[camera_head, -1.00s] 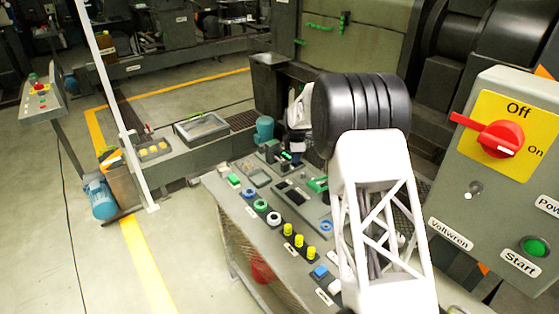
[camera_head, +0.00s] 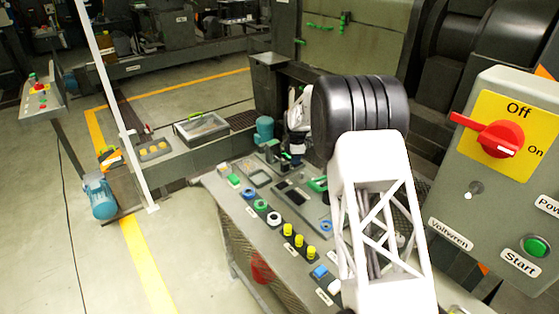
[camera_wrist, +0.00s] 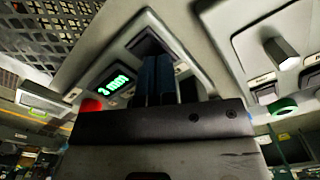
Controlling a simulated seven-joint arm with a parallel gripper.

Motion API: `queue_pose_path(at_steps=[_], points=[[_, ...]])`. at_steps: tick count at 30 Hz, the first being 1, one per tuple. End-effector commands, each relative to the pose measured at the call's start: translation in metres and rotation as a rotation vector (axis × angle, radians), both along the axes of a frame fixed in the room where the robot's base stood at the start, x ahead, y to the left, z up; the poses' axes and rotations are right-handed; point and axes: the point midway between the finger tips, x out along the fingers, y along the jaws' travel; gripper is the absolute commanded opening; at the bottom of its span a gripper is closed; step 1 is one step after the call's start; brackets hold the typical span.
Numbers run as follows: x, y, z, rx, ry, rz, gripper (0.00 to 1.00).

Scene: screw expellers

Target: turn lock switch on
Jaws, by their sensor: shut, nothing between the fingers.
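In the wrist view, my gripper (camera_wrist: 162,80) has its two dark fingers side by side, closed and empty. Their tips lie in front of a dark recess in a light grey panel (camera_wrist: 205,60), and I cannot tell whether they touch it. The fingers and gripper body cover part of the panel. In the head view, the grey console (camera_head: 238,206) carries several buttons and switches, and my arm hides its right part. I cannot tell which control is the lock switch; no readable label names it.
A green display (camera_wrist: 110,85) and a red knob (camera_wrist: 91,105) sit left of the fingers. A grey lever (camera_wrist: 281,51) is at right. In the head view, a grey box (camera_head: 450,160) with a red rotary switch (camera_head: 497,138) stands close at right.

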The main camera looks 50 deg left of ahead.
Motion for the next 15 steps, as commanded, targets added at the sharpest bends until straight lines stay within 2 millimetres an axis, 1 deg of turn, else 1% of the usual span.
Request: queue_pose_path(at_steps=[8, 15], points=[[0.000, 0.000, 0.002, 0.000, 0.000, 0.000, 0.00], [0.000, 0.000, 0.014, 0.000, 0.000, 0.000, 0.00]])
